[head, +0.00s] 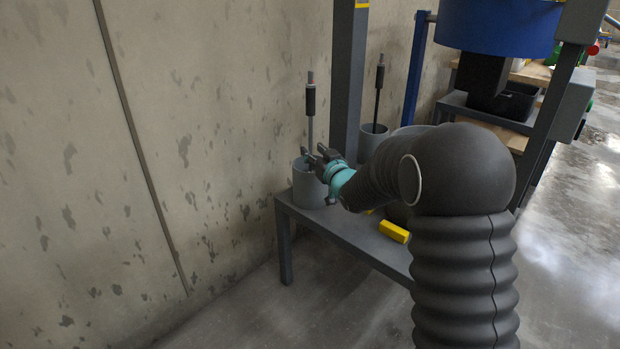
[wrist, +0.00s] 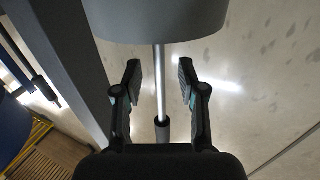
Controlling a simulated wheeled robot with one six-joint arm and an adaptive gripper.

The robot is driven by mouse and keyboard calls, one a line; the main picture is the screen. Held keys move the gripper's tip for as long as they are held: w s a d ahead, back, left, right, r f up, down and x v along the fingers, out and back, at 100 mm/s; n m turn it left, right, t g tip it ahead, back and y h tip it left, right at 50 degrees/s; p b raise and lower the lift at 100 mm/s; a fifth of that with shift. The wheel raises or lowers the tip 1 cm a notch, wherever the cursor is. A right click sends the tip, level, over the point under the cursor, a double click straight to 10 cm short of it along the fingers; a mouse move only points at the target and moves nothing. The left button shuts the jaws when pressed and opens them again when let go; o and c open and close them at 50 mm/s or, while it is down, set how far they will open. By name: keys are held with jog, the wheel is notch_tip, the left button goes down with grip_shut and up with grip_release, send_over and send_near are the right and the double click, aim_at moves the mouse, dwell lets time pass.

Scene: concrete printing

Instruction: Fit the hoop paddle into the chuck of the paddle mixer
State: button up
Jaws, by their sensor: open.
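A paddle (head: 310,100) stands upright in the left grey pot (head: 305,188). It has a bare metal shaft, a black sleeve and a reddish tip; its head is hidden in the pot, so I cannot tell if it is the hoop. My gripper (head: 316,157) is open at the shaft, near the pot's rim. In the wrist view, the shaft (wrist: 160,85) runs between the open fingers (wrist: 159,75), not gripped. A second paddle (head: 379,90) stands in another grey pot (head: 373,142) behind. The mixer's chuck is not clearly visible.
The pots stand on a low grey bench (head: 345,233) by a concrete wall. A grey post (head: 348,75) rises beside the left pot. A yellow block (head: 394,232) lies on the bench. A blue drum (head: 500,25) hangs at upper right. The floor at front left is clear.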

jog(key=shift+x, duration=1.4)
grip_shut()
jog(key=shift+r, duration=0.2)
